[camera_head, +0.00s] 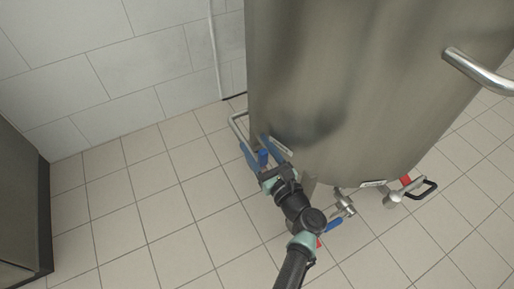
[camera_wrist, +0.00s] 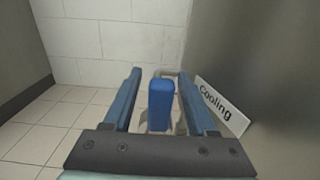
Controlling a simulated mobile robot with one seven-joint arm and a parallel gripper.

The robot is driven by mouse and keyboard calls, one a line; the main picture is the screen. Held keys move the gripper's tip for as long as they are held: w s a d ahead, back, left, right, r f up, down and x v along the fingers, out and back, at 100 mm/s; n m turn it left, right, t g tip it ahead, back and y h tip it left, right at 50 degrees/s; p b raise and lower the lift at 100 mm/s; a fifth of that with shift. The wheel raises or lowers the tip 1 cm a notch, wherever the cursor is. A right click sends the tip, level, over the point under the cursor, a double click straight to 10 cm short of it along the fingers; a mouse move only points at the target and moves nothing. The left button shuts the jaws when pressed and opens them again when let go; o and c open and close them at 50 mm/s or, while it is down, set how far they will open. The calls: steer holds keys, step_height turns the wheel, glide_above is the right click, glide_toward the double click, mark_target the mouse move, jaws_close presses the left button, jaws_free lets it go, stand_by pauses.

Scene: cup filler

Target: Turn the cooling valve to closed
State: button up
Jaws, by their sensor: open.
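The blue handle (camera_wrist: 160,104) of the cooling valve stands between the two blue fingers of my gripper (camera_wrist: 160,72) in the wrist view, with gaps showing on both sides. The gripper is open around it and not closed on it. A white label reading "Cooling" (camera_wrist: 222,102) is on the tank wall just right of the fingers. In the head view my gripper (camera_head: 261,144) is low at the left side of the steel tank (camera_head: 370,80), and the blue handle (camera_head: 263,157) shows between its fingers. The valve body is mostly hidden by the gripper.
A bent metal pipe (camera_head: 236,122) is just behind the gripper. Another valve with a blue handle (camera_head: 334,226) is beneath the tank, close to my arm. A dark cabinet (camera_head: 22,200) stands left; tiled floor between is clear.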

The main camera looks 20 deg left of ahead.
jaws_close()
stand_by(1.4)
